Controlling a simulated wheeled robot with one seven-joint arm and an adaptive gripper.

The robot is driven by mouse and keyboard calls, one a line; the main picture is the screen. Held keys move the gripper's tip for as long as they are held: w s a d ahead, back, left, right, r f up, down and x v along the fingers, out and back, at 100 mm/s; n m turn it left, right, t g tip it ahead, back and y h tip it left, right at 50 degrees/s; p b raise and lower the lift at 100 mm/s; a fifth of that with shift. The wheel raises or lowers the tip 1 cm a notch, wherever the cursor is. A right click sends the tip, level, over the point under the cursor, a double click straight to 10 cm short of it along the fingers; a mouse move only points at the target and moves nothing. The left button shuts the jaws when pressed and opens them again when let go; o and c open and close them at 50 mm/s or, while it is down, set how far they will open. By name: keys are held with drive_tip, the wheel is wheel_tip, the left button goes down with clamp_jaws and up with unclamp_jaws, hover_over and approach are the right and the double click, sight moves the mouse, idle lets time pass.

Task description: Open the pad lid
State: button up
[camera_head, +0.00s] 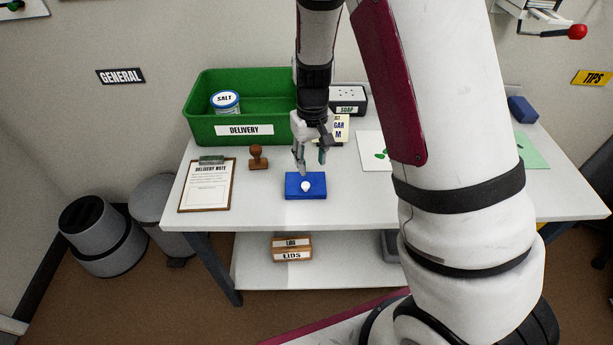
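The blue ink pad (294,192) lies on the white table, near its front edge. A white knob (305,187) stands on top of it, and its lid looks shut. My gripper (311,168) points down just above and behind the knob. Its two fingers are apart, with nothing seen between them. I cannot tell whether a fingertip touches the pad.
The green delivery bin (205,128) holds a salt tub (225,103). A soap box (349,98) stands behind. My arm hides much of the right side.

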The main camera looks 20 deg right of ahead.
wheel_tip(320, 180, up, 13)
drive_tip(key=p, duration=0.6)
idle(1.0)
idle(0.5)
wheel_tip(320, 180, up, 12)
idle(0.5)
drive_tip(key=shift+s+f, duration=0.1)
drive_tip(key=n+b, duration=0.4)
drive_tip(key=b, duration=0.2)
hover_over(306, 184)
wheel_tip(306, 184, down, 14)
wheel_tip(306, 184, down, 14)
drive_tip(key=shift+r+b, duration=0.1)
drive_tip(key=shift+b, duration=0.85)
